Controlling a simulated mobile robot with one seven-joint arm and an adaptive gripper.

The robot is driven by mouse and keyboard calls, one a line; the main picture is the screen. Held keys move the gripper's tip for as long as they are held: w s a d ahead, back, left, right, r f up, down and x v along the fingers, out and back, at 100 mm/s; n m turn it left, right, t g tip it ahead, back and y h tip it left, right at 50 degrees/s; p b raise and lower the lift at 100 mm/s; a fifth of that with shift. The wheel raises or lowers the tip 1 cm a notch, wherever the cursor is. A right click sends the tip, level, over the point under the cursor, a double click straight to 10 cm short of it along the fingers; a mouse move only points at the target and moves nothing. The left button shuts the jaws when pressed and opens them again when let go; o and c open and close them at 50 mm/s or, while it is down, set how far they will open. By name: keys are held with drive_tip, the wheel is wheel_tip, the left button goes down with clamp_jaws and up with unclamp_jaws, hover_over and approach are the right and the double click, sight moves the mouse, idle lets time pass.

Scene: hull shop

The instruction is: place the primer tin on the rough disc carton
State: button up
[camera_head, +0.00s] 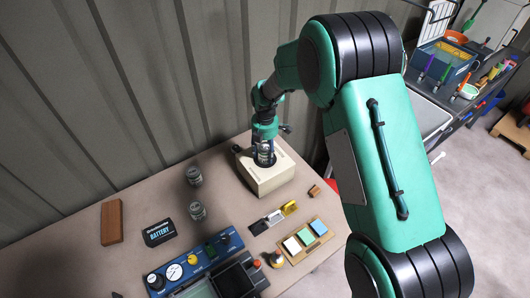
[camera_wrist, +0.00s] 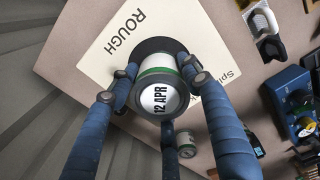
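The primer tin (camera_wrist: 158,97), white with a green band and "12 APR" on its round end, is between the fingers of my gripper (camera_wrist: 160,80) in the wrist view. The fingers close around its sides and appear to touch it. The pale carton marked "ROUGH" (camera_wrist: 103,52) lies directly behind the tin, with a dark shadow around the tin on its face. In the head view my gripper (camera_head: 264,152) is over the cream carton (camera_head: 268,178), and the tin is mostly hidden by the fingers. I cannot tell whether the tin touches the carton's top.
Two similar tins (camera_head: 194,175) (camera_head: 197,211) stand left of the carton. A battery box (camera_head: 159,233), a brown block (camera_head: 111,221), a blue panel (camera_head: 195,262) and a tray of coloured pads (camera_head: 305,240) are on the bench. A corrugated wall (camera_head: 90,90) rises close behind.

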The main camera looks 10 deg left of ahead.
sight(265, 147)
drive_tip(key=shift+o, duration=1.4)
wheel_tip(265, 147, up, 12)
drive_tip(key=shift+r+p, duration=0.15)
drive_tip(key=shift+p, duration=0.15)
